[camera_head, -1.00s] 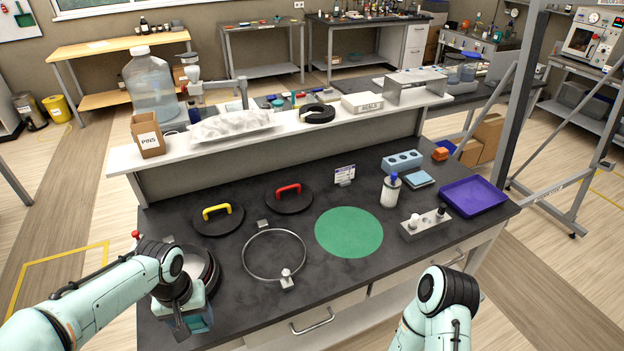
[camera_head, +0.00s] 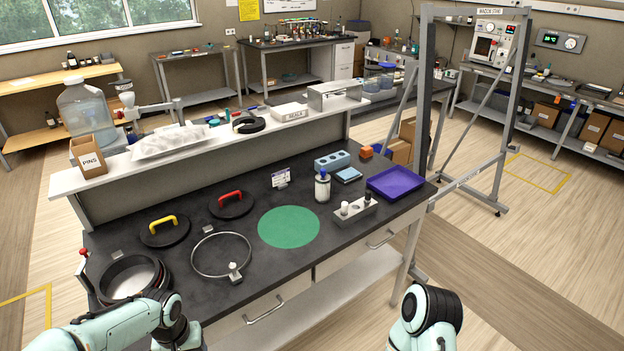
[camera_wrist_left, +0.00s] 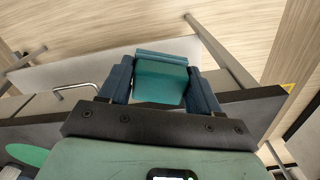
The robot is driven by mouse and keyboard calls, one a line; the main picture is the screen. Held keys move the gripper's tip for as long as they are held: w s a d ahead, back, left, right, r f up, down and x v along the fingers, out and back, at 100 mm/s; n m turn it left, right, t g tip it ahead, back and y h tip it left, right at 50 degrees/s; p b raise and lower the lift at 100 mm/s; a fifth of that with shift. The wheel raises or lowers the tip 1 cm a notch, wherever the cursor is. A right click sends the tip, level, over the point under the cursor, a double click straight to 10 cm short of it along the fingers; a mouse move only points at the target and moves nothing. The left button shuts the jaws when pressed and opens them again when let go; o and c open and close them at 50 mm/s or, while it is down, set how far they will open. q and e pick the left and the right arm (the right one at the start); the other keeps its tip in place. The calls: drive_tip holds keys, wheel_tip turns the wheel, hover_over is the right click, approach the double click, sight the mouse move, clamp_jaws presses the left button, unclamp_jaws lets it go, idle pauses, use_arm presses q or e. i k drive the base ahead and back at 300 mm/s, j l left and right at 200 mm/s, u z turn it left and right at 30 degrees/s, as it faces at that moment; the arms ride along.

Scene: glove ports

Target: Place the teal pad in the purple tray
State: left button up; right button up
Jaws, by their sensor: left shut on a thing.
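The purple tray (camera_head: 395,183) lies empty at the right end of the dark bench top. My left gripper (camera_wrist_left: 161,78) is shut on the teal pad (camera_wrist_left: 158,84), which sits between its two blue fingers in the left wrist view. Floor and the bench's drawer front show behind the pad there. In the head view my left arm comes in at the bottom left, and its fingers and the pad are out of sight below the edge. The gripper is well left of the tray. My right arm shows at the bottom right, its gripper out of frame.
Near the tray are a pale-topped rack (camera_head: 355,209), a white bottle (camera_head: 322,186), a blue holed block (camera_head: 332,161) and a blue pad (camera_head: 348,175). A green disc (camera_head: 289,227) and a metal ring (camera_head: 221,255) lie left. A frame post (camera_head: 421,110) stands behind the tray.

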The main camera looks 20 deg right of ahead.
sight(395, 185)
drive_tip(key=i+l+z, duration=0.15)
drive_tip(key=l+z, duration=0.2)
drive_tip(key=i+l+z, duration=0.2)
drive_tip(key=l+z, duration=0.15)
drive_tip(key=i+l+z, duration=0.1)
drive_tip(key=i+l, duration=0.2)
drive_tip(key=l, duration=0.2)
drive_tip(key=i+l+z, duration=0.15)
drive_tip(key=i+l, duration=0.15)
drive_tip(key=l, duration=0.15)
drive_tip(key=i+l, duration=0.7)
